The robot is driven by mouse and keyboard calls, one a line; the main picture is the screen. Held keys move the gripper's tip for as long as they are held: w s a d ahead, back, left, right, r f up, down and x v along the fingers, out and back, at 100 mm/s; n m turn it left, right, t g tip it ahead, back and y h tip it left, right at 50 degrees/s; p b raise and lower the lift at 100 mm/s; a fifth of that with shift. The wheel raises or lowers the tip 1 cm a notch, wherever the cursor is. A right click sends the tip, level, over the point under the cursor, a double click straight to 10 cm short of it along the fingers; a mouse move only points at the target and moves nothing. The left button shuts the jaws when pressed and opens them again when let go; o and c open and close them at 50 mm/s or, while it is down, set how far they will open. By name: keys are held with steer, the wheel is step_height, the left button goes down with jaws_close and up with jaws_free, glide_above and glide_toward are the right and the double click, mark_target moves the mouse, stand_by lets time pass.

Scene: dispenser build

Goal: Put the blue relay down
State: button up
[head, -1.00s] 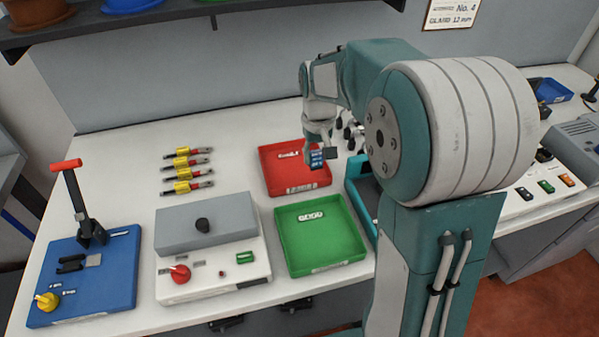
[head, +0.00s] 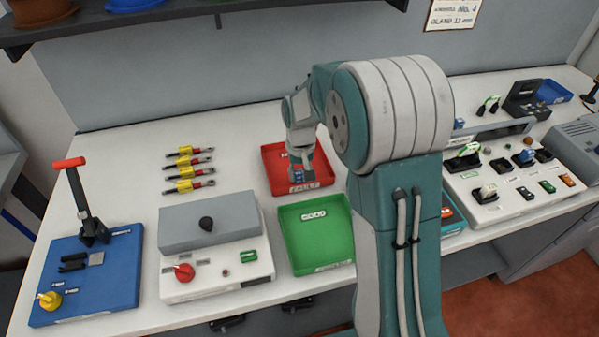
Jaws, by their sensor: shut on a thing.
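My gripper (head: 300,172) points down over the red tray (head: 326,181) and is shut on the blue relay (head: 298,176). The relay is small and blue and shows between the fingertips, inside the outline of the red tray near its front wall. Whether the relay touches the tray floor cannot be told. The arm and gripper hide part of the tray.
A green tray (head: 335,240) stands in front of the red one. Several yellow-red parts (head: 186,170) lie behind. A white panel (head: 520,180) stands right.

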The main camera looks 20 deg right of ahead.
steer(key=o, duration=0.9)
steer(key=shift+d, duration=0.2)
steer(key=shift+o, duration=0.4)
steer(key=shift+d, duration=0.25)
steer(key=shift+a+r, duration=0.25)
steer(key=shift+r, duration=0.15)
step_height(320, 180, up, 10)
steer(key=s+r+t, duration=0.3)
steer(key=s+r, duration=0.6)
steer(key=s, duration=0.3)
steer(key=s+f+t, duration=0.1)
steer(key=s+t, duration=0.1)
steer(key=s, duration=1.1)
steer(key=shift+s+f+t, duration=0.3)
steer(key=shift+f, duration=0.05)
